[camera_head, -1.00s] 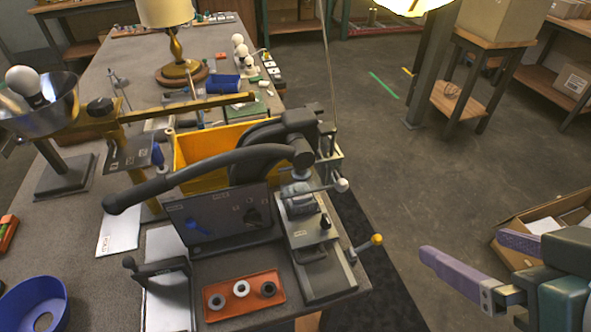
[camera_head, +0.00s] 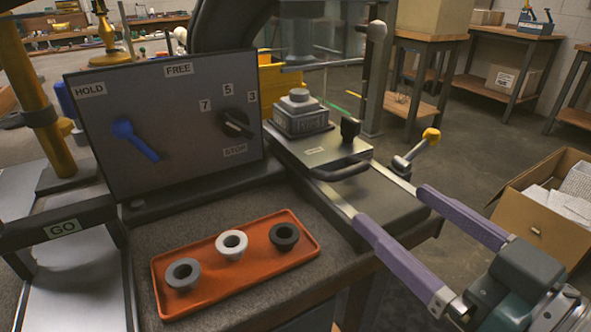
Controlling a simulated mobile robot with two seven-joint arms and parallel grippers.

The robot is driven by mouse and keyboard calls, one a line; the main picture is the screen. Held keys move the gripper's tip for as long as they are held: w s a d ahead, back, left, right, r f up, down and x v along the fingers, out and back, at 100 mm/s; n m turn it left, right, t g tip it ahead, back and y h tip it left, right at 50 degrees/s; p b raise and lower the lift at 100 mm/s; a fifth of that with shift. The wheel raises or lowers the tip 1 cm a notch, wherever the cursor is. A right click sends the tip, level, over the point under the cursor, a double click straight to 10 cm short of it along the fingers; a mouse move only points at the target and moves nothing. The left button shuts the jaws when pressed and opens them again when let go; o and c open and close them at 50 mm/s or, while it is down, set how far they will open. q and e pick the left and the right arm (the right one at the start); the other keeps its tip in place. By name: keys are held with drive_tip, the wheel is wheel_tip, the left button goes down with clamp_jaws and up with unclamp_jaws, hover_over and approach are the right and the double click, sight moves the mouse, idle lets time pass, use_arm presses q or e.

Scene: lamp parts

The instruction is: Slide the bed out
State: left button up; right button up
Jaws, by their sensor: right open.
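The bed (camera_head: 318,148) is a grey metal plate with a small label, a black front handle (camera_head: 342,171) and a black knob. It lies on a grey base (camera_head: 385,205) with a pale rail along each side. A grey block (camera_head: 299,115) stands on the bed. My right gripper (camera_head: 390,203) has two purple fingers spread apart. It comes in from the lower right, in front of the bed's handle, with the fingertips over or close to the front of the base. Nothing is between the fingers, and the handle appears apart from them. My left gripper is not in view.
A panel (camera_head: 165,110) with a blue lever and a black dial stands left of the bed. An orange tray (camera_head: 205,252) with three ring-shaped parts lies in front. A yellow-knobbed lever (camera_head: 415,150) sticks out right. A cardboard box (camera_head: 545,205) stands on the floor.

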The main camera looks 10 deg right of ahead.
sight(351, 174)
drive_tip(key=shift+w+a+f, duration=0.15)
drive_tip(key=shift+w+a, duration=0.05)
drive_tip(key=shift+w, duration=0.2)
drive_tip(key=b+x, duration=0.1)
drive_tip(key=x, duration=0.8)
clamp_jaws()
idle(0.5)
